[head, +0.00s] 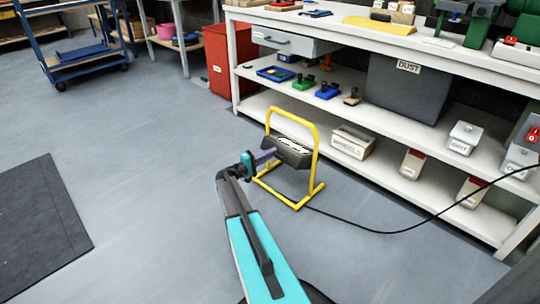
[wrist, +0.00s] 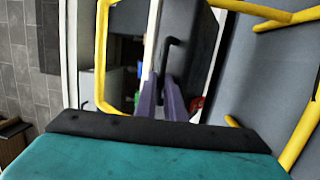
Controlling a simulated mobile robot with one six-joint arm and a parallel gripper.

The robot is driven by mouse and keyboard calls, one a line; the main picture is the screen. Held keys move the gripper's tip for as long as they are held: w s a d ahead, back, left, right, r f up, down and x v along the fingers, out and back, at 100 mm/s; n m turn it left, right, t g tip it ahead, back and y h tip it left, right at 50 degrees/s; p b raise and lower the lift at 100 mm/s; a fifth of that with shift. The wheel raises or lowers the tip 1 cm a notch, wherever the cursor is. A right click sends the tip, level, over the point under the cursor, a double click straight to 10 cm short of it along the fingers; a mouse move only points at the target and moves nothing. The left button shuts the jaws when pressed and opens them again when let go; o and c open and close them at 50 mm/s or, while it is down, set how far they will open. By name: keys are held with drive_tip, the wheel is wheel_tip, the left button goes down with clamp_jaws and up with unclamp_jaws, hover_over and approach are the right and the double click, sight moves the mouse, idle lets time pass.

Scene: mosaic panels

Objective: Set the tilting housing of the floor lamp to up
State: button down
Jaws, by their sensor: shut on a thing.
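The floor lamp has a yellow tubular frame (head: 316,160) and stands on the floor in front of the workbench. Its dark tilting housing (head: 291,154) hangs between the frame's uprights, with a pale strip along its upper side. My gripper (head: 268,155) reaches the housing's left end from the near side. In the wrist view, the purple fingers (wrist: 162,100) are close together at a thin black bent handle (wrist: 171,46) in front of the dark housing (wrist: 198,45). The fingers are shut on this handle; the exact contact is blurred.
The white workbench (head: 262,103) with loaded shelves stands just behind the lamp. A cardboard box (head: 352,142) is on its low shelf. A black cable (head: 390,232) runs right from the lamp. A dark mat (head: 40,225) lies left; the floor between is clear.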

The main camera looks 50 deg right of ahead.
drive_tip(key=shift+s+f, duration=0.5)
drive_tip(key=shift+f, duration=0.4)
drive_tip(key=c, duration=2.1)
unclamp_jaws()
drive_tip(key=shift+w+a, duration=0.1)
drive_tip(key=shift+a, duration=0.05)
drive_tip(key=shift+w, duration=0.1)
drive_tip(key=p+v, duration=0.1)
drive_tip(key=v, duration=0.3)
drive_tip(key=r+p+v, duration=0.1)
drive_tip(key=p+v, duration=0.1)
drive_tip(key=v, duration=0.3)
drive_tip(key=p+v, duration=0.2)
drive_tip(key=v, duration=0.2)
drive_tip(key=shift+w+a+r, duration=0.15)
drive_tip(key=shift+w+a, duration=0.1)
drive_tip(key=shift+a, duration=0.15)
drive_tip(key=shift+r, duration=0.1)
